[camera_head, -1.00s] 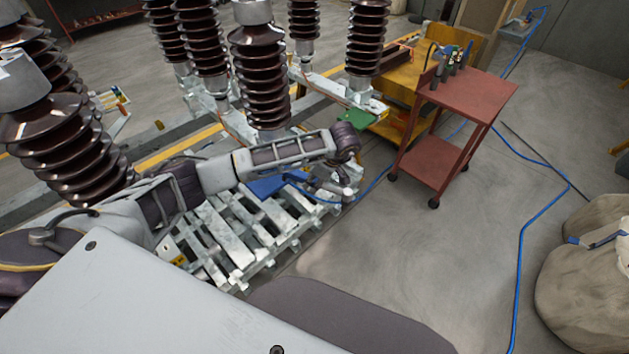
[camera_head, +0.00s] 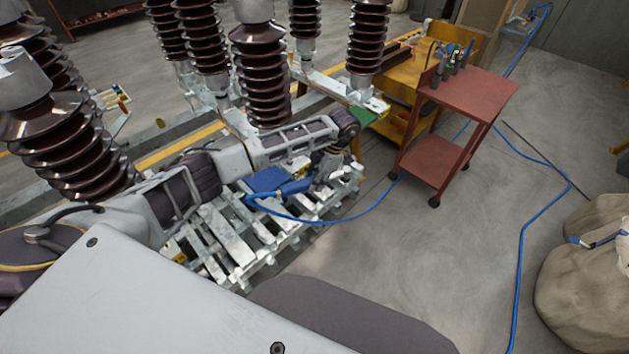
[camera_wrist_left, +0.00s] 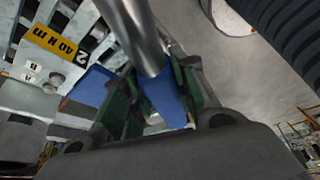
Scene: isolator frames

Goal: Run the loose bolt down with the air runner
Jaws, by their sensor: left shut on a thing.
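My left arm reaches in from the left over a grey metal frame (camera_head: 232,250). My left gripper (camera_head: 322,172) is shut on the air runner (camera_head: 288,190), a blue-handled tool with a blue hose trailing to the right. In the left wrist view the gripper's green-lined fingers (camera_wrist_left: 160,100) close around the tool's blue grip (camera_wrist_left: 164,98), and its metal body (camera_wrist_left: 135,32) rises toward the camera. I cannot make out the loose bolt in either view. My right gripper is not in view.
A yellow label (camera_wrist_left: 55,43) is on the frame. Tall brown ribbed insulators (camera_head: 262,75) stand behind my arm. A red cart (camera_head: 470,100) holding several tools stands at the right. A blue hose crosses the open floor, and a beige sack (camera_head: 590,260) sits at far right.

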